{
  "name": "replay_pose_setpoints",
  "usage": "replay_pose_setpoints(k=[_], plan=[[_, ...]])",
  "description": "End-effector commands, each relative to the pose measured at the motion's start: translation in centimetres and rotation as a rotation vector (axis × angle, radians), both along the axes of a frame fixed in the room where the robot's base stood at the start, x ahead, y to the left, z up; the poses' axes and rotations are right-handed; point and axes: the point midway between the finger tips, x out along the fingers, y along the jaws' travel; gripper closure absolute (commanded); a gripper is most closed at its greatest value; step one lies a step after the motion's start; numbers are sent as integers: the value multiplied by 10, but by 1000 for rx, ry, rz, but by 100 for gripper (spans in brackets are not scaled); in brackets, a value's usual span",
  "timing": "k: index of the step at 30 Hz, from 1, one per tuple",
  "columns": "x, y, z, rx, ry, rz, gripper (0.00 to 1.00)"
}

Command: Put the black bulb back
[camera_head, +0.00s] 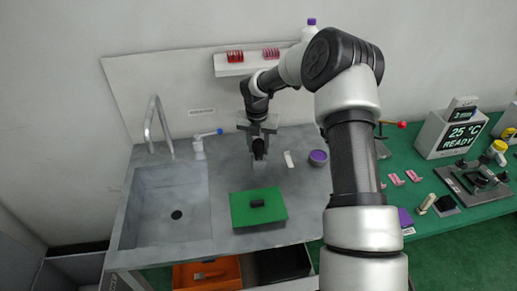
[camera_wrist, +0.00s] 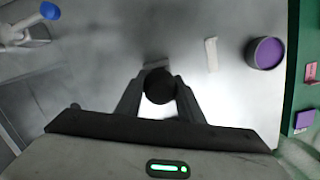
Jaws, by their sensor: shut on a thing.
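My gripper (camera_wrist: 159,95) is shut on the black bulb (camera_wrist: 159,86), which shows as a dark round shape between the two fingers in the wrist view. In the head view my gripper (camera_head: 259,158) hangs over the grey counter, behind the green mat, with the dark bulb at its tips. A pale patch shows just behind the bulb in the wrist view; I cannot tell what it is. The gap between bulb and counter cannot be judged.
The green mat (camera_head: 240,215) bears a black block (camera_head: 257,203). A white strip (camera_head: 289,159) and a purple-topped round container (camera_head: 318,157) stand to the right. A blue-handled fixture (camera_head: 199,147) and the sink (camera_head: 172,205) are at left. A wall shelf (camera_head: 240,69) is above.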

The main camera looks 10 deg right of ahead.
Motion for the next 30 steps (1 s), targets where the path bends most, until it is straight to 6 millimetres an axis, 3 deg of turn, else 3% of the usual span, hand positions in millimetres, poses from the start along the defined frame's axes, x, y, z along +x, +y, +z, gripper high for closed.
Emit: replay_pose_setpoints(k=[4, 14, 15, 18, 30], plan=[[3, 0, -16, 1, 2, 0, 75], [4, 0, -20, 0, 1, 0, 75], [4, 0, -19, 0, 0, 0, 62], [4, 0, -19, 0, 0, 0, 47], [4, 0, -10, 1, -1, -1, 47]])
